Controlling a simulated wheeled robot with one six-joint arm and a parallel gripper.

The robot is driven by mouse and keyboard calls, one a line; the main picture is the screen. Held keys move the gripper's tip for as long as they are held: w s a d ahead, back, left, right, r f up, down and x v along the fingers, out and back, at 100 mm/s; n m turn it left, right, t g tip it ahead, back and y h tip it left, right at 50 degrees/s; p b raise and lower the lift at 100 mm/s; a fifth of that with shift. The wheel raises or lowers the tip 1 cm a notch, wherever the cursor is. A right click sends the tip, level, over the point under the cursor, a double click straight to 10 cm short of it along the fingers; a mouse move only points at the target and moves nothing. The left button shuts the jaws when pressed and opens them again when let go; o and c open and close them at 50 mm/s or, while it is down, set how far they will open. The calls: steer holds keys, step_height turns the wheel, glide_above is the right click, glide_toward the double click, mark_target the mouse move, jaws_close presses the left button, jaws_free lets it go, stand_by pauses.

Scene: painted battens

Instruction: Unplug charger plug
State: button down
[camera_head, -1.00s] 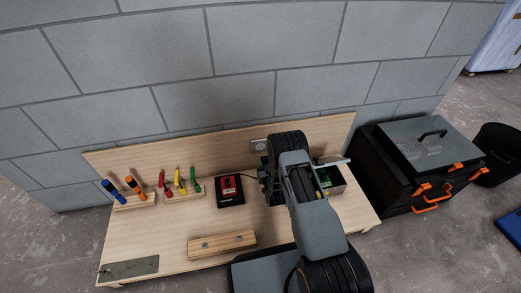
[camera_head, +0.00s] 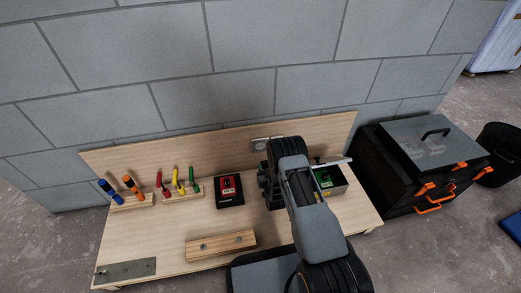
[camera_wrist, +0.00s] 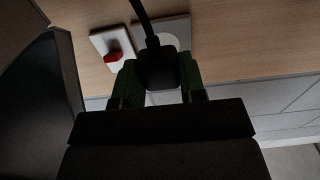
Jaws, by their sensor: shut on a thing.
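The black charger plug (camera_wrist: 157,72) sits between the green-padded fingers of my gripper (camera_wrist: 158,80) in the wrist view. The gripper is shut on it. A black cord (camera_wrist: 143,18) runs up from the plug. Behind it is a white socket plate (camera_wrist: 176,27) on the wooden backboard, with part of its round face showing. The plug overlaps the plate, and I cannot tell whether there is a gap between them. In the head view, my arm hides the plug and fingers, and the socket plate (camera_head: 260,144) shows just left of the wrist. A red and black charger (camera_head: 229,188) lies on the bench.
A white switch plate with a red rocker (camera_wrist: 114,52) is beside the socket. Screwdrivers and coloured tools stand in a rack (camera_head: 185,193) at left. A wooden batten (camera_head: 221,244) lies in front.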

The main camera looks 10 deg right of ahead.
steer(key=shift+f, duration=1.4)
steer(key=c, duration=0.6)
jaws_free()
